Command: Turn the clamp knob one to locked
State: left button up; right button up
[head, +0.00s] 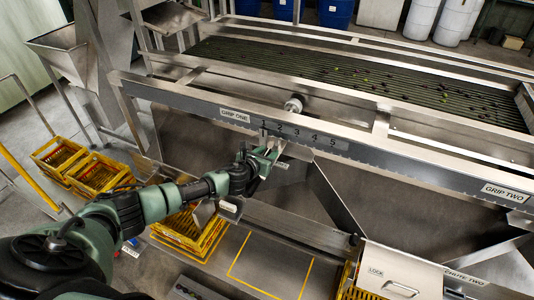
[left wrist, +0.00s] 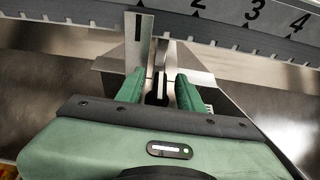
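My left gripper (head: 268,158) is at the front rail, just below the numbered scale (head: 300,135). In the left wrist view its two green fingers (left wrist: 160,92) stand apart, on either side of a narrow upright metal piece with a dark part. I see slim gaps beside this piece, so it does not look gripped. A bright plate with a black mark (left wrist: 138,28) stands behind the left finger. A round pale knob (head: 294,104) sits above the rail, behind the scale; I cannot tell whether it is clamp knob one. My right gripper is not in view.
The rail carries a GRIP ONE label (head: 235,115) and a GRIP TWO label (head: 505,192). The roller bed (head: 350,75) lies behind it. Yellow crates (head: 97,175) stand on the floor at left.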

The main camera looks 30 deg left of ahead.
pick_arm(q)
jog(key=shift+v, duration=3.9)
